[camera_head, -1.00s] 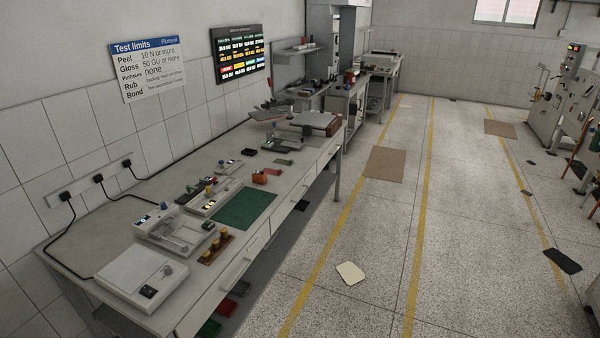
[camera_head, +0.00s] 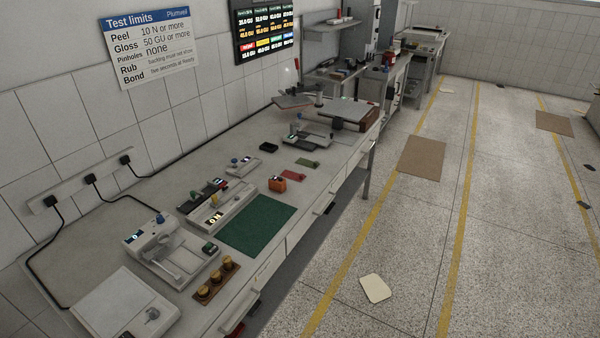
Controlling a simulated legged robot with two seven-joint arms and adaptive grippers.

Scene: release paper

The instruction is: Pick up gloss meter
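I cannot tell for sure which item on the bench is the gloss meter. A small grey device with a lit display (camera_head: 244,167) stands further back, near a black open tray (camera_head: 268,147). Neither of my grippers shows in the head view.
The long grey bench (camera_head: 85,238) runs along the left wall. It carries a white flat instrument (camera_head: 115,300), a weighing-like device (camera_head: 172,252) and a wooden block with brass pieces (camera_head: 217,282). The floor (camera_head: 440,240) to the right is mostly open, with a pale sheet (camera_head: 375,288).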

